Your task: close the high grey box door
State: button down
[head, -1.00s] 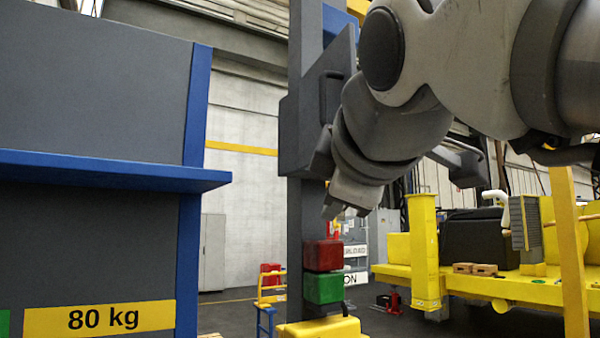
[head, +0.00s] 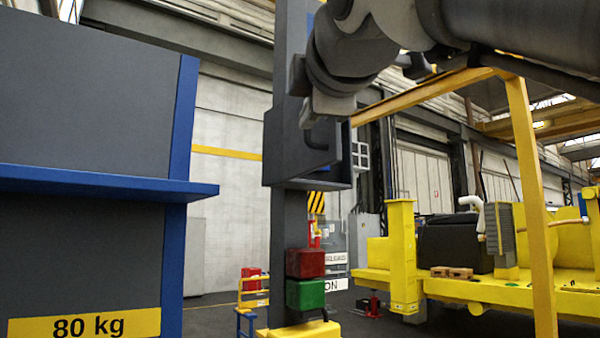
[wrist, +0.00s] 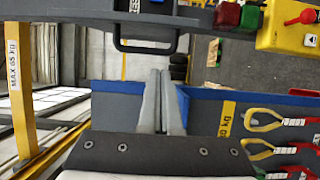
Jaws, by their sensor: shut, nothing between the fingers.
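The high grey box (head: 290,160) is fixed to a tall dark column. Its dark bar handle (head: 318,136) shows at the front, below my wrist. In the wrist view the handle (wrist: 147,47) lies across the top, beyond the fingertips. My gripper (head: 307,115) is at the upper part of the box, close to the handle. In the wrist view my gripper (wrist: 160,75) has its two fingers together with nothing between them. My arm hides the upper part of the box and door, so I cannot tell how far the door stands open, nor whether the gripper touches it.
Red (head: 305,263) and green (head: 305,294) blocks sit below the box on the column. A grey panel with a blue shelf (head: 105,184) stands close on the left. A yellow frame (head: 530,200) and yellow machine (head: 470,288) stand on the right.

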aim_at(330, 127)
jog(key=shift+w+d+p, duration=0.2)
jog(key=shift+w+d, duration=0.3)
jog(key=shift+w, duration=0.3)
jog(key=shift+w+d+p, duration=0.25)
jog(key=shift+w+d, duration=0.3)
jog(key=shift+w, duration=0.3)
jog(key=shift+w+d+p, duration=0.2)
jog(key=shift+w+d, duration=0.3)
jog(key=shift+w, duration=0.3)
jog(key=shift+d+y, duration=0.1)
jog(key=shift+y, duration=0.2)
